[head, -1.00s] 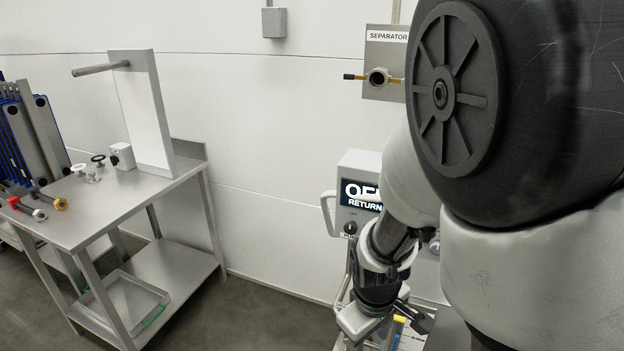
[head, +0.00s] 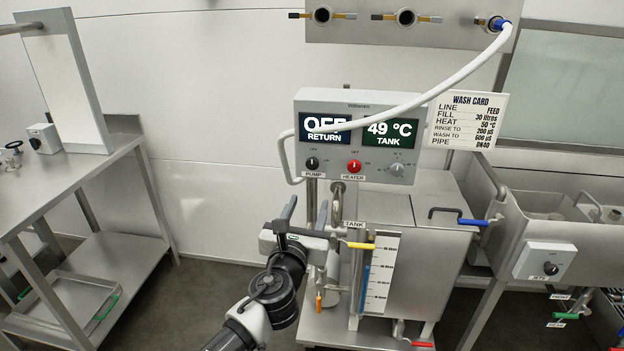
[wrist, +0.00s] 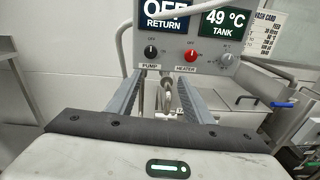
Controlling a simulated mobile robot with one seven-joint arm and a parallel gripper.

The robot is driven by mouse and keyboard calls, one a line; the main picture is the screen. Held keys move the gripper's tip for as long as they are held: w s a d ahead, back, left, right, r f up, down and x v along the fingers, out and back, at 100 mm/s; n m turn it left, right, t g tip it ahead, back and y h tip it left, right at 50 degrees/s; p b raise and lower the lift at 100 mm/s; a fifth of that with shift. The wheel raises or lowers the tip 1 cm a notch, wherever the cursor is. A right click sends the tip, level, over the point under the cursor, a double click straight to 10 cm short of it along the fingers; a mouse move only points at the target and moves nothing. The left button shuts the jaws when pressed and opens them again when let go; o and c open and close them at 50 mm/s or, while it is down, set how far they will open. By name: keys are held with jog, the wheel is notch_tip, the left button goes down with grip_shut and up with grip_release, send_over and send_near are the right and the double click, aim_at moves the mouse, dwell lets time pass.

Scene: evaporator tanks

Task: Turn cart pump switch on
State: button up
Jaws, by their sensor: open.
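The cart's control box (head: 350,105) has a black PUMP knob (head: 312,163) at its lower left, with a PUMP label below it. The left display above it reads OFF RETURN. The knob also shows in the wrist view (wrist: 151,51), ahead of my gripper and unobstructed. My gripper (head: 312,213) is open and empty, in front of and below the box. In the wrist view its two fingers (wrist: 160,85) point toward the panel, apart from the knob.
A steel tank (head: 425,270) with level gauge and coloured valve handles stands below right. A steel table (head: 60,190) stands left. Floor between is clear.

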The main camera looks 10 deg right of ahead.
jog(key=a+n, duration=0.1)
jog(key=a, duration=0.1)
jog(key=b, duration=0.2)
send_near(312, 164)
jog(key=shift+t+y, duration=0.4)
jog(key=x, duration=0.7)
jog(key=shift+w+d+f, duration=0.15)
jog(key=shift+w+d, duration=0.15)
jog(key=shift+d, duration=0.1)
jog(key=c, duration=1)
